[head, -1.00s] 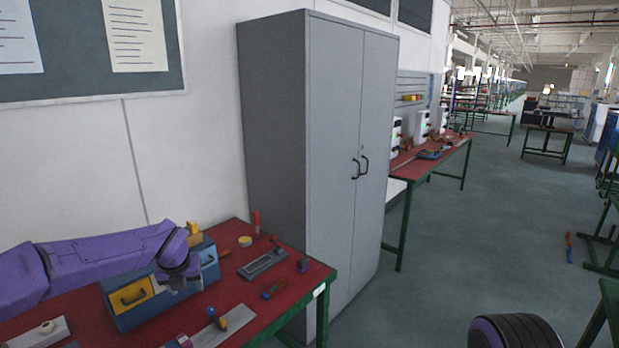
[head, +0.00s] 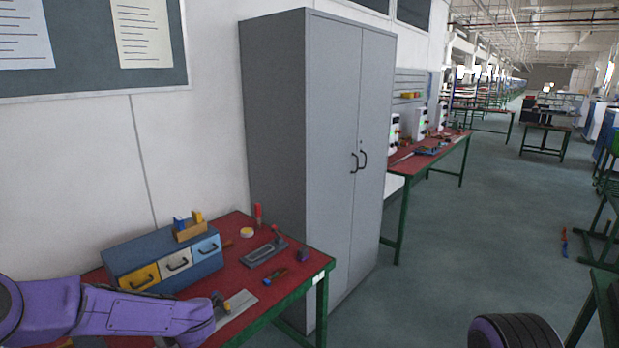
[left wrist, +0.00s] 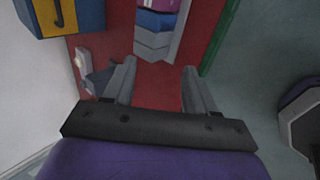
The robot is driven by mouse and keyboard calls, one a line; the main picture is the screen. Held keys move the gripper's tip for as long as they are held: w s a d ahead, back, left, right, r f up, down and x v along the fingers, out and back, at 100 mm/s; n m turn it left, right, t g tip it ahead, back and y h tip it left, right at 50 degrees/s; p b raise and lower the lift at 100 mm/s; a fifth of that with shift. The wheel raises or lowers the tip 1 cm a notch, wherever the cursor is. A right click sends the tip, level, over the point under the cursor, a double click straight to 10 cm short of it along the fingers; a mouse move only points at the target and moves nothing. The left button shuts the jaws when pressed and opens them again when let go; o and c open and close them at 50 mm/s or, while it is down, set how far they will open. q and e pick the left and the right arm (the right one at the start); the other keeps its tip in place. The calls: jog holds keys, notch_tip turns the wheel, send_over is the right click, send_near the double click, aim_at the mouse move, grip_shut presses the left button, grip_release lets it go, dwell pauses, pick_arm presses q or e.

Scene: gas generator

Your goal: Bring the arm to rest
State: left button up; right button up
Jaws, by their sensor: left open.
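My left arm (head: 120,312) comes in low from the left in the head view, over the near edge of the red table (head: 222,280). My right gripper is not in view.
A blue drawer box (head: 130,252) with yellow, white and blue drawers stands behind the arm, blocks on top. Tools and a grey metal plate (head: 240,302) lie on the table.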

pick_arm(q)
jog(key=s+d+f+m+t+h+b, duration=0.1)
jog(key=s+d+f+m+b, duration=0.1)
jog(key=s+f+m, duration=0.7)
jog(key=s+d+f+m+b, duration=0.1)
jog(key=s+f+m+b, duration=0.2)
jog(key=s+f+m, duration=0.55)
jog(key=s+f+m+g+b, duration=0.1)
jog(key=s+f, duration=0.2)
jog(key=s, duration=0.4)
jog(key=s+a+f+m+g+h+b, duration=0.1)
jog(key=s+f, duration=0.2)
jog(key=s, duration=0.4)
jog(key=s+f+m+g+b, duration=0.1)
jog(key=s+f, duration=0.2)
jog(key=s, duration=0.3)
jog(key=shift+s+a+f+m, duration=0.25)
jog(key=shift+s+f+m, duration=0.1)
jog(key=shift+s, duration=0.05)
